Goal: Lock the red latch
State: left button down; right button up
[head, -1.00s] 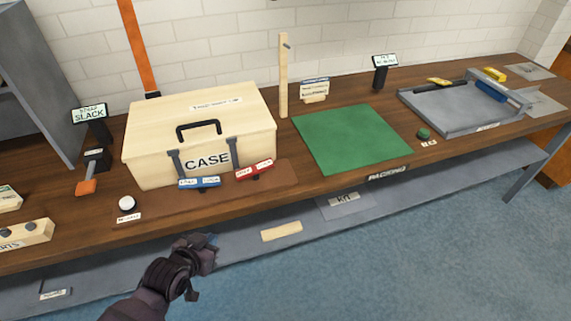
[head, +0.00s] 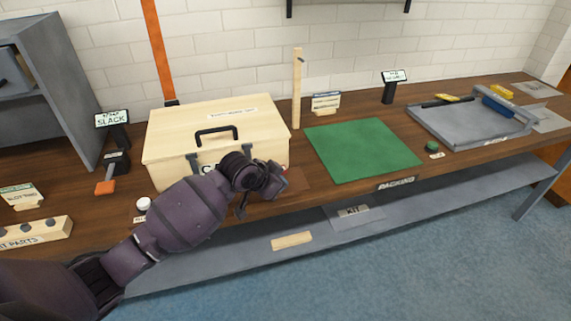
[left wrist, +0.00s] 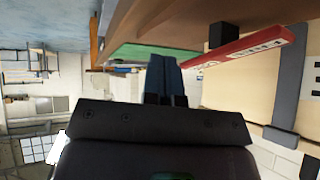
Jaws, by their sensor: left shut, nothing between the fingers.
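The beige wooden case (head: 165,125) stands closed on the workbench. The red latch (left wrist: 240,47) shows in the left wrist view as a long red bar with a white label, in front of the case's face; a grey strap (left wrist: 290,105) runs along the case beside it. In the head view my arm hides most of the red latch and all of the blue one. My left gripper (head: 275,184) is at the front right of the case. Its fingers (left wrist: 166,78) are shut and empty, beside the red bar's near end; I cannot tell whether they touch it.
A green mat (head: 362,150) lies right of the case, with a wooden post (head: 296,90) behind it. A white button (head: 143,204) and an orange-handled device (head: 106,187) are left of the case. A grey tray (head: 465,125) sits far right.

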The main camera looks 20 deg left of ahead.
pick_arm(q)
jog(key=w+a+r+m+g+y, duration=0.1)
jog(key=w+r+g, duration=0.1)
jog(key=r, duration=0.5)
jog(key=w+a+r+m+g+y, duration=0.1)
jog(key=w+a+r+m+g, duration=0.1)
jog(key=r, duration=0.6)
jog(key=shift+w+m+g+b, duration=0.3)
jog(key=shift+w+g+b, duration=0.25)
jog(key=shift+g, duration=0.55)
jog(key=shift+a+f, duration=0.1)
jog(key=b+x, duration=0.2)
jog(key=x, duration=1)
jog(key=shift+a+f, duration=0.1)
jog(key=shift+f, duration=0.15)
jog(key=shift+w+f, duration=0.1)
jog(key=shift+f, duration=0.6)
